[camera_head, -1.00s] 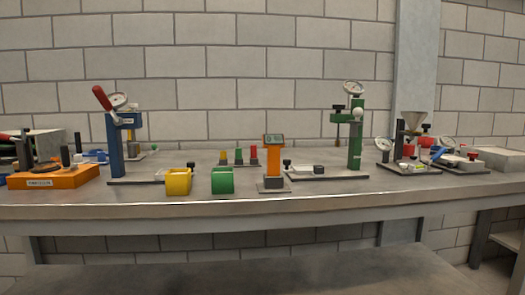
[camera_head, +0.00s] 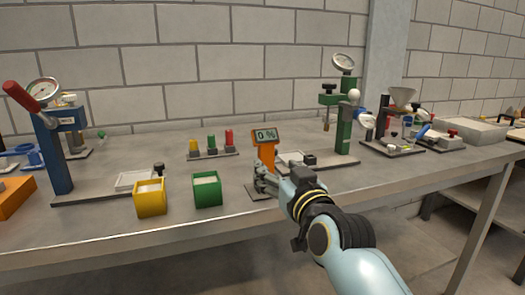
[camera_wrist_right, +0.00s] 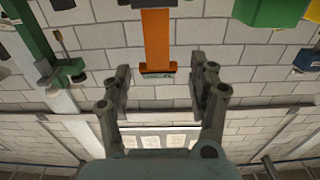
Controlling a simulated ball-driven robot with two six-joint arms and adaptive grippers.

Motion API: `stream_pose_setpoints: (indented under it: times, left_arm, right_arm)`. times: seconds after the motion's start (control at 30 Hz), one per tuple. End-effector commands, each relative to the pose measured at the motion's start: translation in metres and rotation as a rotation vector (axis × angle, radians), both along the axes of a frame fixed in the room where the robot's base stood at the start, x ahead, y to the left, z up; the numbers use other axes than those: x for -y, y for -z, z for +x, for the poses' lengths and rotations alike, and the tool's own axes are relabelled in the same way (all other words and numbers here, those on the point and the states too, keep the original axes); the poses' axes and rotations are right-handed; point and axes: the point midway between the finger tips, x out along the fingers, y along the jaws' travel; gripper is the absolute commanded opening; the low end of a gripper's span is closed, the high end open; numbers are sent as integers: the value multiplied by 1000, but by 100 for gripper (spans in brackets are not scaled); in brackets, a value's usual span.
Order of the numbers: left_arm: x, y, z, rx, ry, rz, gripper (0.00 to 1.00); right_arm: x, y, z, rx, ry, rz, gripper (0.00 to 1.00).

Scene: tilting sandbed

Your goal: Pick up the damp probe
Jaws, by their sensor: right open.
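The damp probe, orange with a small display reading 0 % (camera_head: 265,136), stands upright on a dark base on the workbench. My right gripper (camera_head: 262,178) is at the front of the probe, hiding part of its lower body. In the right wrist view the orange probe (camera_wrist_right: 157,42) comes down from the top edge, lined up with the gap between the two open fingers of my right gripper (camera_wrist_right: 160,84). I see no finger clearly touching it. My left gripper is not in view.
A green box (camera_head: 207,188) and a yellow box (camera_head: 150,197) stand left of the probe. A small stand with yellow, green and red pieces (camera_head: 211,146) is behind. A green gauge stand (camera_head: 344,125) is to the right, a blue one (camera_head: 56,150) at left.

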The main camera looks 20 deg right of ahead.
Motion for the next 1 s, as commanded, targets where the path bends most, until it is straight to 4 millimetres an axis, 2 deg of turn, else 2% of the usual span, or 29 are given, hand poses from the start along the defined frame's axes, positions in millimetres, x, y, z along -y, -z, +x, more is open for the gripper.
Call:
stream_pose_setpoints:
  times: [0.03,0.17,0.33,0.6,0.87,0.9,1.0]
  left_arm:
    - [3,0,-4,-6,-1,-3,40]
    - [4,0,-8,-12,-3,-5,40]
    - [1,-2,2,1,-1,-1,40]
    - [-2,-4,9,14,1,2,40]
    - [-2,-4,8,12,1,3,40]
    - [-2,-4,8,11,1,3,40]
    - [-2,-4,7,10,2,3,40]
  right_arm:
    - [0,-1,10,1,0,-1,60]
    - [-1,1,26,-1,0,-1,60]
    - [0,-1,40,-1,0,-1,60]
    - [2,-4,79,-3,0,0,60]
    - [2,-3,84,-3,0,1,60]
    - [2,-4,84,-3,0,1,58]
    - [2,-4,83,-3,0,1,45]
